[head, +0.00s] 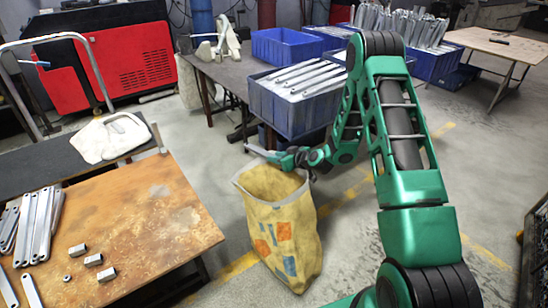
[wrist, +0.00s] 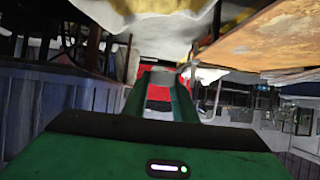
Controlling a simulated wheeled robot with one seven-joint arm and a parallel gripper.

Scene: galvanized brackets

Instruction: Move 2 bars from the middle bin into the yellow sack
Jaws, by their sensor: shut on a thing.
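The yellow sack (head: 277,225), with orange and blue patches, stands open on the floor in the head view; part of it seems to show at the top of the wrist view. My gripper (head: 282,158) is over the sack's rim, shut on a grey bar (head: 258,151) that points left above the opening. In the wrist view my gripper's green fingers (wrist: 160,95) point away from the camera, and the bar is hard to make out. The blue middle bin (head: 283,113) holds several flat grey bars (head: 308,78). The inside of the sack is mostly hidden.
A rusty-topped table (head: 150,225) at the left carries loose bars (head: 38,225) and small metal blocks. The dark table (head: 225,72) behind holds another blue bin (head: 285,46) and a white casting. A red machine (head: 145,60) stands at the back left. Floor is clear around the sack's front.

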